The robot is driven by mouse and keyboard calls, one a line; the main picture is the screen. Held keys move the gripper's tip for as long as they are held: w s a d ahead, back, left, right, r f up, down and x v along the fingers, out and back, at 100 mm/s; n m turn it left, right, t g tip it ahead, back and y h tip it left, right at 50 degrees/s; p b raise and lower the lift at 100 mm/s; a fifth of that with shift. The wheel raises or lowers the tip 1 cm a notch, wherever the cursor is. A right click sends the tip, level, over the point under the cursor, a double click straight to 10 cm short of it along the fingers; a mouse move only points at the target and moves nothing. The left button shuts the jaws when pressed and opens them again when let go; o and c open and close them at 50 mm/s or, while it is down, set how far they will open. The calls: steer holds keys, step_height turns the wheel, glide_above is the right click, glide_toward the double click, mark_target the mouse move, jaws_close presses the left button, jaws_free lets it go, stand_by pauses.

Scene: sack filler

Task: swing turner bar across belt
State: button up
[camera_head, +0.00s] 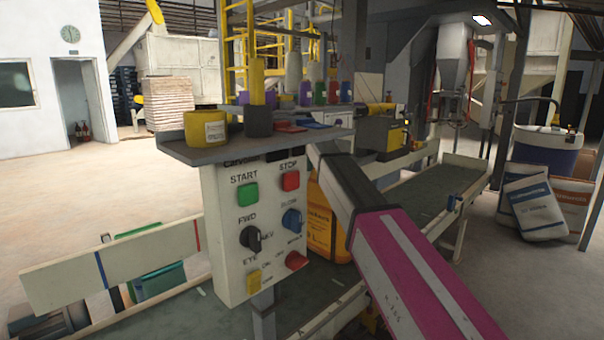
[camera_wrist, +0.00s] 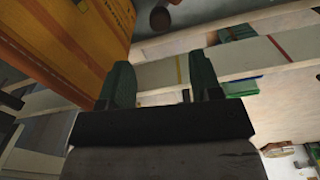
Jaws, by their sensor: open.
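A pale flat bar (camera_head: 65,280) with a blue and a red stripe slants over the near belt (camera_head: 190,315) at the left in the head view; I take it for the turner bar, but cannot be sure. In the wrist view, a pale rail (camera_wrist: 225,62) with a yellow and a red stripe runs across beyond my gripper; I cannot tell if it is the same bar. My gripper (camera_wrist: 160,85) is open, its two dark green fingers apart with nothing seen between them. In the head view it is hidden behind the control panel (camera_head: 225,210).
An orange container (camera_head: 320,215) stands behind the panel, close to my arm; an orange surface (camera_wrist: 80,35) fills the wrist view's upper left. The panel's shelf (camera_head: 190,152) holds tape rolls and cups. The belt continues back right (camera_head: 425,195). Sacks (camera_head: 533,208) lean at right; open floor lies left.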

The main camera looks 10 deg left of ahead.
steer(key=shift+d, duration=0.1)
steer(key=c, duration=0.6)
steer(key=shift+s+d+f+m+y, duration=0.25)
steer(key=shift+s+d+f, duration=0.1)
steer(key=shift+d, duration=0.3)
steer(key=shift+s+d+f+m+y, duration=0.15)
steer(key=shift+s+d+f+m, duration=0.15)
steer(key=shift+d, duration=0.3)
jaws_close()
steer(key=s+d+f+m+t+y, duration=0.35)
steer(key=s+d+m, duration=0.2)
steer(key=d, duration=0.45)
steer(key=w+a+f+m+y, duration=0.1)
steer(key=w+a+f, duration=0.2)
steer(key=a+f, duration=0.5)
steer(key=shift+w+f, duration=0.15)
steer(key=shift+f, duration=0.3)
steer(key=shift+a+t, duration=0.1)
steer(key=shift+t, duration=0.15)
